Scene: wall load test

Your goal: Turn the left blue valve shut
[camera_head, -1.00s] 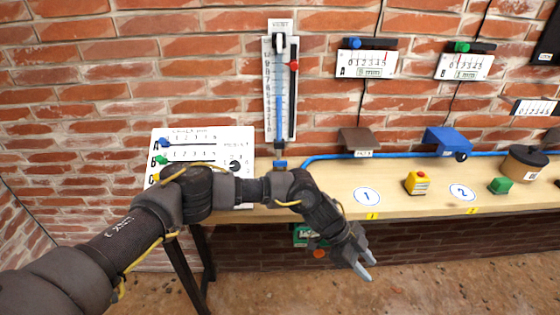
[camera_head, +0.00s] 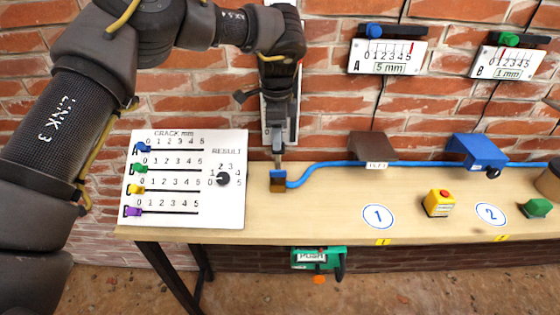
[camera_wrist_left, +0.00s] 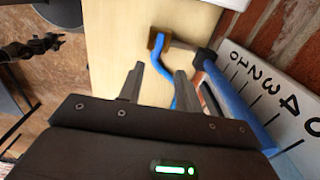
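The left blue valve, a small blue piece on a brown body (camera_head: 278,187), sits on the bench below the tall wall gauge, with a blue hose leading right from it. My left gripper (camera_head: 277,150) points down in front of the gauge, just above the valve, and hides much of the gauge. In the left wrist view its two fingers (camera_wrist_left: 159,75) are apart with nothing between them. The brown valve body (camera_wrist_left: 157,42) and blue hose (camera_wrist_left: 161,67) show beyond the fingertips. I cannot tell whether a finger touches the valve. My right gripper is not in view.
A white crack and result panel (camera_head: 190,222) stands left of the valve. A brown bracket (camera_head: 371,147), a blue bracket (camera_head: 474,151) and a yellow button box (camera_head: 438,203) lie to the right. The wooden bench (camera_head: 325,210) is clear in front of the valve.

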